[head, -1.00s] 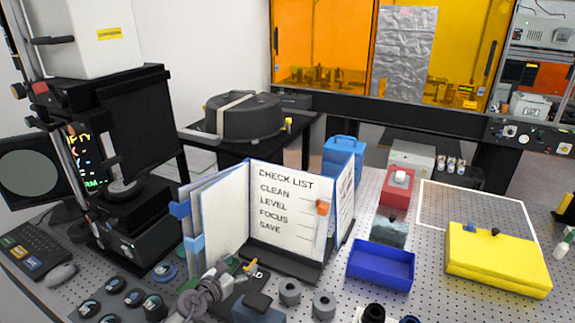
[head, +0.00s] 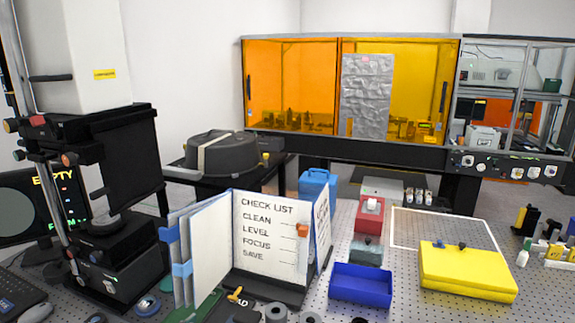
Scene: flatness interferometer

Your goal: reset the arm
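Neither of my grippers shows in the head view, and no arm of mine can be made out. The flatness interferometer appears to be the tall instrument (head: 95,170) at the left, with a white upper housing (head: 85,65) and a black stage. A monitor (head: 35,215) behind it shows a round grey area and the word "EMPTY". An open checklist binder (head: 270,240) stands upright on the perforated bench, listing clean, level, focus and save.
A blue open tray (head: 361,286), a yellow case (head: 467,272), a red box (head: 369,214) and a blue box (head: 318,185) sit on the bench. A white-outlined area (head: 410,225) lies behind the yellow case. An orange-windowed enclosure (head: 290,90) stands behind.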

